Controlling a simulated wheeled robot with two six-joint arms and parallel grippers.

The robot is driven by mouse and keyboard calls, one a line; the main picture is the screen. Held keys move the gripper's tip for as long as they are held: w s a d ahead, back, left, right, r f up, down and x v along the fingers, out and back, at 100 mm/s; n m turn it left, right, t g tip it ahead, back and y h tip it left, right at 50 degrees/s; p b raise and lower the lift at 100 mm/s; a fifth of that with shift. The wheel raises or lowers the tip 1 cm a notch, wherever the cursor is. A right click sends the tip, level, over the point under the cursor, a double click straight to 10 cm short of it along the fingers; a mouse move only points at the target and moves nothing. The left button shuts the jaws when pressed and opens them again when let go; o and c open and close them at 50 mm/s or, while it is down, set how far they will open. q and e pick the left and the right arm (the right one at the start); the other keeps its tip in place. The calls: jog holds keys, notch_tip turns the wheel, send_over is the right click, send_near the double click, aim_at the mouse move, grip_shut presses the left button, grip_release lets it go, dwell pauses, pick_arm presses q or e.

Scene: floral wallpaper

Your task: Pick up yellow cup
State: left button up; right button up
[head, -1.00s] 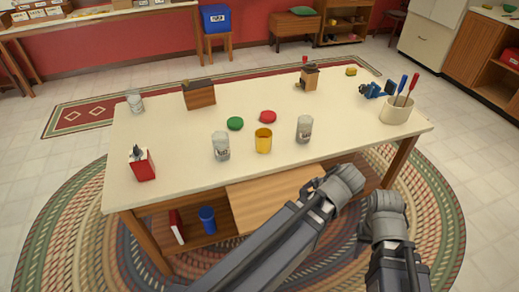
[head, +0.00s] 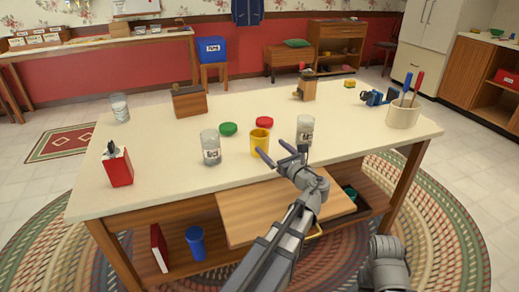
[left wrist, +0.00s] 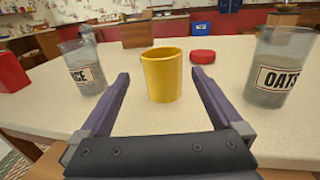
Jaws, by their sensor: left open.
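The yellow cup (head: 259,142) stands upright near the front edge of the table, between two labelled glass jars. In the left wrist view the yellow cup (left wrist: 162,75) is straight ahead, just beyond the fingertips and centred between them. My left gripper (head: 275,152) is open and empty at the table's front edge, its fingers pointing at the cup; in the left wrist view its two fingers (left wrist: 161,78) are spread wide. Nothing shows between them touching the cup. My right arm shows low at the right in the head view, but its gripper fingers cannot be made out.
A glass jar (head: 211,147) stands left of the cup and the oats jar (head: 305,131) stands close on its right. Green (head: 228,129) and red (head: 264,122) lids lie behind.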

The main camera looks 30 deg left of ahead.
aim_at(265, 140)
pick_arm(q)
jog(key=shift+x, duration=3.9)
jog(key=shift+w+d, duration=0.1)
jog(key=shift+c, duration=0.2)
jog(key=c, duration=1.2)
